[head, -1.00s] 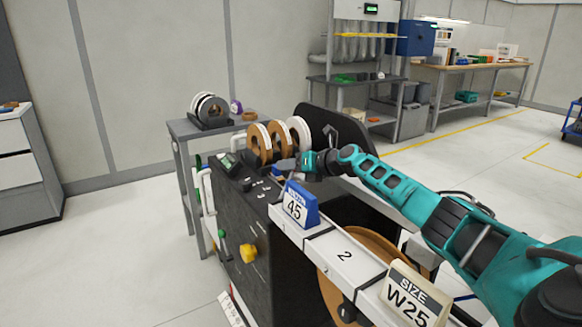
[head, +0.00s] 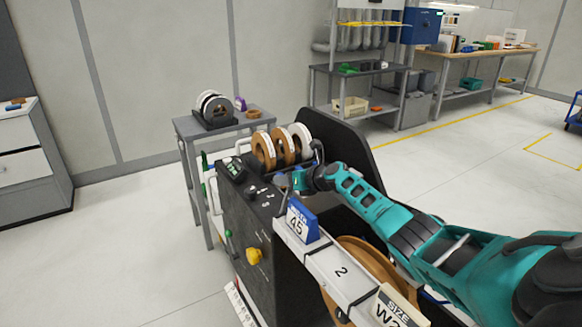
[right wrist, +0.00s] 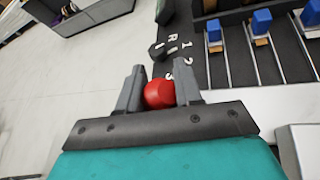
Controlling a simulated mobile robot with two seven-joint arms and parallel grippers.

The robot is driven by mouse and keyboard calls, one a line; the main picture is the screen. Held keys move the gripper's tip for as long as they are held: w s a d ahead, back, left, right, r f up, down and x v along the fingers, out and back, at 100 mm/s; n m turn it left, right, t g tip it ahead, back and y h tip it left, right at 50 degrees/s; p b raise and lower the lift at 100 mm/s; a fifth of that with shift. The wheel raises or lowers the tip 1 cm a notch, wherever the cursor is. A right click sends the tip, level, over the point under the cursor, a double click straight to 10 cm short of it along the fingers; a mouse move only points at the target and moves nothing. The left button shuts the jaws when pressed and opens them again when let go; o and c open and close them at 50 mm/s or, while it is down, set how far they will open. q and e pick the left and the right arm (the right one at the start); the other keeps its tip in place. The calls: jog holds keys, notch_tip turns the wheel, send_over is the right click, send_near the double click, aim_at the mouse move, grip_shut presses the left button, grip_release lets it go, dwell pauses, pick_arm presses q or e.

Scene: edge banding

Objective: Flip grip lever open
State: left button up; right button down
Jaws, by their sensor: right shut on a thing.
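In the right wrist view, a round red knob (right wrist: 159,94) sits between the two grey fingers of my right gripper (right wrist: 159,88), which is shut on it. The knob's stem, if any, is hidden. In the head view, my right gripper (head: 297,182) is over the top of the dark machine (head: 248,225), beside the small control panel (head: 236,170). The red knob is hidden there. I cannot tell the lever's angle. My left gripper is not in view.
A blue "45" sign (head: 302,220) stands close in front of my right gripper. Several banding rolls (head: 264,150) stand behind it. The wrist view shows a dark knob (right wrist: 157,50) just beyond the fingers and several blue blocks (right wrist: 261,21) to the right.

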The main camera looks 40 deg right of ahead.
jog(key=shift+w+a+r+n+h, duration=0.1)
jog(key=shift+a+r+n+h, duration=0.15)
jog(key=shift+a, duration=0.2)
jog(key=shift+w+a+r+n+h, duration=0.15)
jog(key=shift+a+r+n, duration=0.1)
jog(key=shift+a, duration=0.2)
jog(key=shift+f, duration=0.1)
jog(key=c, duration=0.8)
grip_release()
jog(key=shift+s+f, duration=0.15)
jog(key=shift+s, duration=0.1)
jog(key=v, duration=1.2)
jog(key=shift+s+r, duration=0.25)
jog(key=shift+r, duration=0.1)
